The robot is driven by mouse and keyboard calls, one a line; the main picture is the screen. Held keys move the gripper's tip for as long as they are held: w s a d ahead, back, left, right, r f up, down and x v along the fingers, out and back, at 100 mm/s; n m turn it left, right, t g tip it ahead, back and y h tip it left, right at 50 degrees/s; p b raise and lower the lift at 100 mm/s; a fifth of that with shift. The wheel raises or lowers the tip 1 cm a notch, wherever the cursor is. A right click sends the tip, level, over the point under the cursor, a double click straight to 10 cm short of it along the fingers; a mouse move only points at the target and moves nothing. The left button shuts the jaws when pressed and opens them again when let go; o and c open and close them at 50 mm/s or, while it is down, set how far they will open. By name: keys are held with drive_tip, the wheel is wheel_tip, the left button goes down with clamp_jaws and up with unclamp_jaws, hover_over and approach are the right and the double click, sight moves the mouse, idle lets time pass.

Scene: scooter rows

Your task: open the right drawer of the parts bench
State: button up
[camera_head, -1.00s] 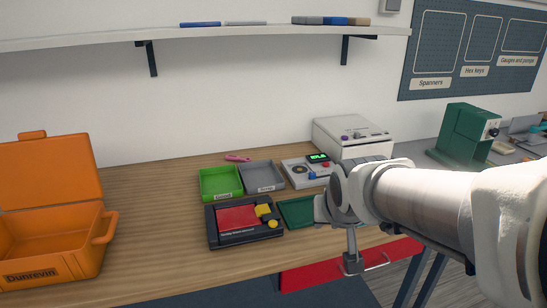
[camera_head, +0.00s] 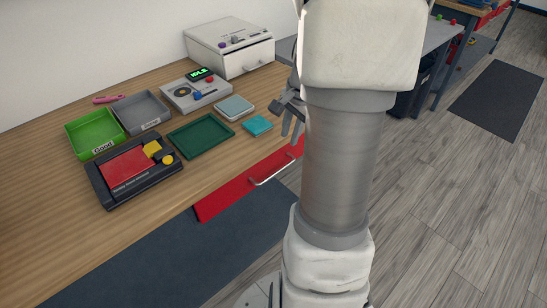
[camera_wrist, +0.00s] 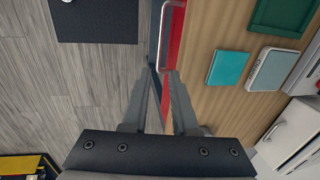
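The parts bench (camera_head: 50,235) has a red drawer front (camera_head: 222,200) under its front edge, with a silver bar handle (camera_head: 272,173). The front looks flush with the bench, and its right end is partly hidden by my arm. In the wrist view the red front (camera_wrist: 177,35) is a narrow strip, with the handle (camera_wrist: 161,40) ahead of my fingertips. My gripper (camera_wrist: 162,72) is open and empty, pointing towards the handle's near end. In the head view my gripper (camera_head: 292,122) is beside the bench's front edge, above and right of the handle, partly hidden by my arm.
Dark mats (camera_head: 150,275) lie on the floor.

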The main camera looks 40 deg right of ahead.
sight(281, 168)
drive_tip(key=w+f+b, duration=0.1)
drive_tip(key=f, duration=0.8)
drive_tip(key=w+f+b, duration=0.1)
drive_tip(key=f, duration=0.4)
drive_tip(key=shift+w+a+b, duration=0.15)
drive_tip(key=shift+w+b, duration=0.15)
drive_tip(key=shift+b, duration=0.05)
clamp_jaws()
idle(0.6)
